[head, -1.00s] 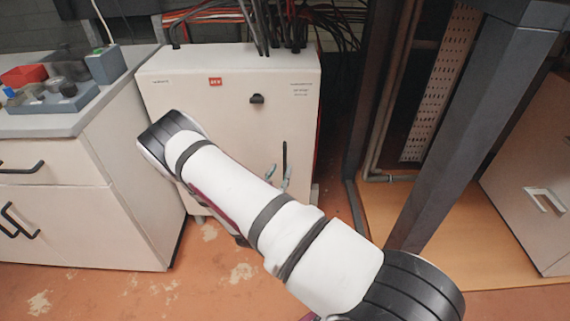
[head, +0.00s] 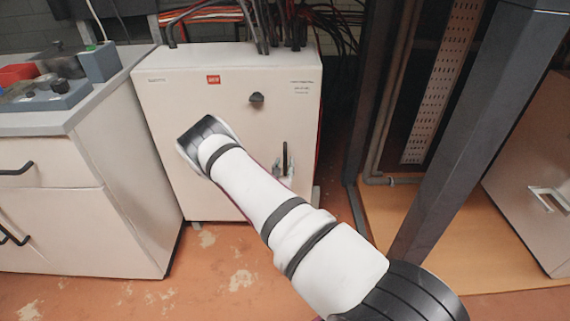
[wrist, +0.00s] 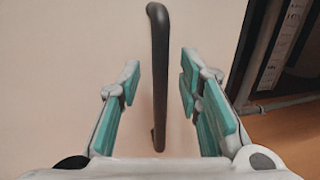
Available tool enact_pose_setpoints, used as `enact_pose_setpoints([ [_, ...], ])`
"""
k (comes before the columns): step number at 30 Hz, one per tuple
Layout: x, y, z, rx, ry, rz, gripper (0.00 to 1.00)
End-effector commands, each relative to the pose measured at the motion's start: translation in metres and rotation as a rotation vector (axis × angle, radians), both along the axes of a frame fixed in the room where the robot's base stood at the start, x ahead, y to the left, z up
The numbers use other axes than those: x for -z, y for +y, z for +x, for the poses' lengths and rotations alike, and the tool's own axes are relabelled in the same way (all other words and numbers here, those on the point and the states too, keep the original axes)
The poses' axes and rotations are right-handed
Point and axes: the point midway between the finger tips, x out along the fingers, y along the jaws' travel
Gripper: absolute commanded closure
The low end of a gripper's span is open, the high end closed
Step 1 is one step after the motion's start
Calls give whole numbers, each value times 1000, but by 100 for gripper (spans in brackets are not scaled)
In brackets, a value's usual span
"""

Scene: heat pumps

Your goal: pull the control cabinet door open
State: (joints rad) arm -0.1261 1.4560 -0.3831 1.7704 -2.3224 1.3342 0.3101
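The control cabinet (head: 165,105) is a cream box with a red label; its front door (head: 225,103) looks shut. A black vertical bar handle (head: 285,152) is on the door's right side, and it also shows in the wrist view (wrist: 159,60). My gripper (head: 284,172) is at the handle's lower part, partly hidden behind my arm in the head view. In the wrist view my gripper (wrist: 160,85) is open, with teal-padded fingers on either side of the handle and gaps on both sides. I cannot tell how deep the handle sits between them.
A black knob (head: 256,98) is on the door above the handle. A drawer unit (head: 85,190) stands left of the cabinet. A dark post (head: 470,130) and a pipe (head: 380,130) stand to the right. Floor in front of the cabinet is bare.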

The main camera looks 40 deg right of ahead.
Motion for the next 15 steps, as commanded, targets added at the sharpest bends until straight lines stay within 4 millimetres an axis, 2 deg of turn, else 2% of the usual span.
enact_pose_setpoints([
  [6, 0, -15, 14, 1, -1, 0, 68],
  [15, 0, -17, 16, 0, 0, 0, 68],
])
